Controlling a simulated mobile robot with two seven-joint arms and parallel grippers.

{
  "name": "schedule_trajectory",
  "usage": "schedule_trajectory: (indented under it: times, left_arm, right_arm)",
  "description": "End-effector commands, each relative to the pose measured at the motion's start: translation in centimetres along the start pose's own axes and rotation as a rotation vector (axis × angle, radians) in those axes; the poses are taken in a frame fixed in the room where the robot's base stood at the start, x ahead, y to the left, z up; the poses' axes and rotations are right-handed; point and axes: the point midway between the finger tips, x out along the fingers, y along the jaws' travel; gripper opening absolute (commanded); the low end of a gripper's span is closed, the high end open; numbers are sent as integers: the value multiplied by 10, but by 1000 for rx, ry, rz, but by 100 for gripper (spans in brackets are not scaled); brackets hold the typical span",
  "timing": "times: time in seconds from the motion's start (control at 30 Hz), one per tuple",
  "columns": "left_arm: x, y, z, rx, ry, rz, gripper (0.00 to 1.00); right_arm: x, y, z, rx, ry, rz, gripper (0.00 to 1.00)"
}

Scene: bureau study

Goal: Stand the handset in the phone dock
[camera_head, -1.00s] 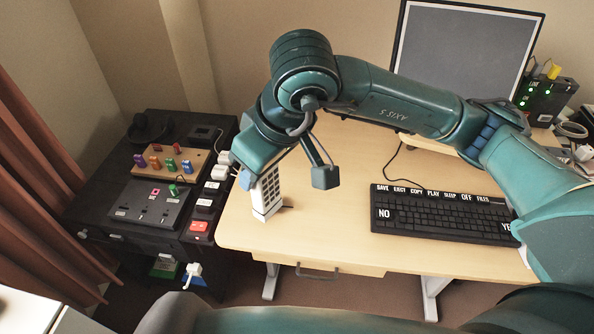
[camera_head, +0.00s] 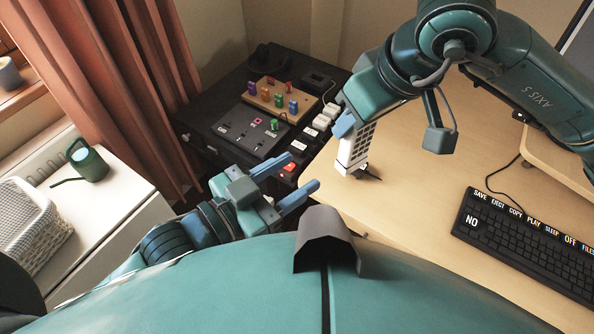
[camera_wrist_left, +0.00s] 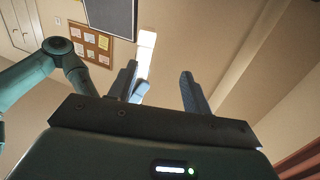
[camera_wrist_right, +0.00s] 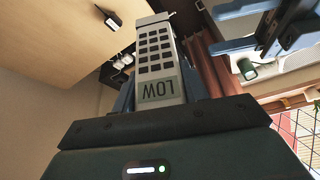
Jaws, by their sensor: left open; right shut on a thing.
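The handset (camera_head: 355,147) is white with a dark keypad. My right gripper (camera_head: 346,122) is shut on its upper end and holds it roughly upright, slightly tilted, by the desk's left edge. In the right wrist view, the handset (camera_wrist_right: 156,55) has a screen reading "LOW" at the gripped end. A small dark object (camera_head: 369,174) lies by its lower end and may be the phone dock; I cannot tell. In the right wrist view that end appears apart from it. My left gripper (camera_head: 303,175) is open and empty, left of the desk; its fingers show in its wrist view (camera_wrist_left: 160,82).
A black cabinet (camera_head: 215,138) left of the desk carries a panel (camera_head: 240,128), a wooden board with coloured pegs (camera_head: 278,99) and white switches (camera_head: 322,122). A keyboard (camera_head: 525,240) lies right. A watering can (camera_head: 88,162) and basket (camera_head: 30,225) stand left. The mid-desk is clear.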

Motion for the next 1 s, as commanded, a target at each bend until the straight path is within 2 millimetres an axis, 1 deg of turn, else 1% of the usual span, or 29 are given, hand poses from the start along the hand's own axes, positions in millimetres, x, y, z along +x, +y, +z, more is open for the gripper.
schedule_trajectory:
  times: [0.03,0.1,0.17,0.27,0.37,0.7,0.83,1.0]
  left_arm:
    - [-1,7,-12,15,20,40,49]
    - [-2,15,-21,20,37,76,49]
    - [-2,18,-26,22,46,94,49]
    - [3,21,-29,22,52,104,49]
    - [16,22,-30,21,55,103,49]
    - [80,29,-33,20,53,103,49]
    - [98,31,-34,20,51,103,49]
    - [112,32,-34,21,49,102,49]
  right_arm:
    - [0,0,0,0,1,0,23]
    - [0,0,0,0,1,0,23]
    - [0,0,0,0,1,0,23]
    - [0,0,0,0,1,0,23]
    - [0,0,0,0,1,0,23]
    - [0,0,0,0,1,0,23]
    - [0,0,0,0,1,0,23]
    - [0,0,0,0,1,0,23]
